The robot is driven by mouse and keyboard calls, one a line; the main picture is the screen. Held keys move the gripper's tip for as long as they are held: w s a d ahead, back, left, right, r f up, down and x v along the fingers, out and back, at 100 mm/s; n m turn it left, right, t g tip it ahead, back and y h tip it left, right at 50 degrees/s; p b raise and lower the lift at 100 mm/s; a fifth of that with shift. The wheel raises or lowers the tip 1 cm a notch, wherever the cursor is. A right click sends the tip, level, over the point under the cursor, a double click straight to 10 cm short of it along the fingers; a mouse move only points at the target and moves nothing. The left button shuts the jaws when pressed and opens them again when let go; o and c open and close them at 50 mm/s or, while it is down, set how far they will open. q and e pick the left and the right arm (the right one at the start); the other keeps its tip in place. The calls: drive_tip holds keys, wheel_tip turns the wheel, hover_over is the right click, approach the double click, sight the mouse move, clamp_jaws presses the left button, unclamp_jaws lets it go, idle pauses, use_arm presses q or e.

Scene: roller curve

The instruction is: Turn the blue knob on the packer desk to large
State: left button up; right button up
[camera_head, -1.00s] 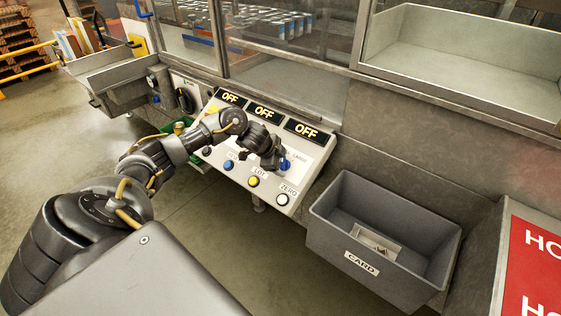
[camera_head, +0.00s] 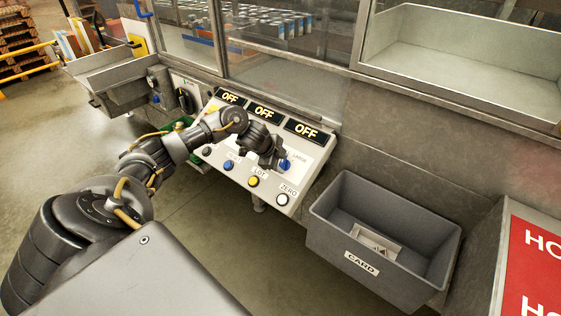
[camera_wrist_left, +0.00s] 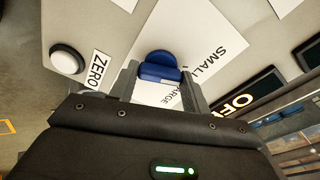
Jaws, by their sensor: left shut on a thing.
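The blue knob (camera_head: 285,165) sits at the right side of the packer desk's sloped panel (camera_head: 240,177). My left gripper (camera_head: 279,164) reaches it from the left and is shut on it. In the left wrist view the blue knob (camera_wrist_left: 160,68) stands between the two grey fingers of my left gripper (camera_wrist_left: 163,80). The labels SMALL (camera_wrist_left: 207,65) and LARGE (camera_wrist_left: 172,97) show on the white plate around the knob; LARGE is partly covered. The knob's exact pointing is hard to tell. My right gripper is not in view.
A blue button (camera_head: 229,165), a yellow button (camera_head: 253,181) and a white ZERO button (camera_head: 282,200) line the panel's lower edge. Displays reading OFF (camera_head: 305,131) run above. A grey CARD bin (camera_head: 330,226) hangs to the right, close to the panel.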

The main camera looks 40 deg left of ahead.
use_arm(q)
drive_tip(key=m, duration=0.5)
drive_tip(key=shift+g, duration=0.3)
drive_tip(key=m+b, duration=0.1)
drive_tip(key=m, duration=0.3)
drive_tip(key=shift+w, duration=0.1)
drive_tip(key=shift+m, duration=0.5)
drive_tip(key=shift+o, duration=0.2)
drive_tip(key=o, duration=1)
drive_tip(key=shift+c, duration=0.2)
drive_tip(key=shift+r+b, duration=0.15)
drive_tip(key=shift+b, duration=0.15)
drive_tip(key=d+v, duration=0.1)
drive_tip(key=v, duration=0.9)
drive_tip(key=shift+a+r, duration=0.35)
drive_tip(key=shift+a, duration=0.1)
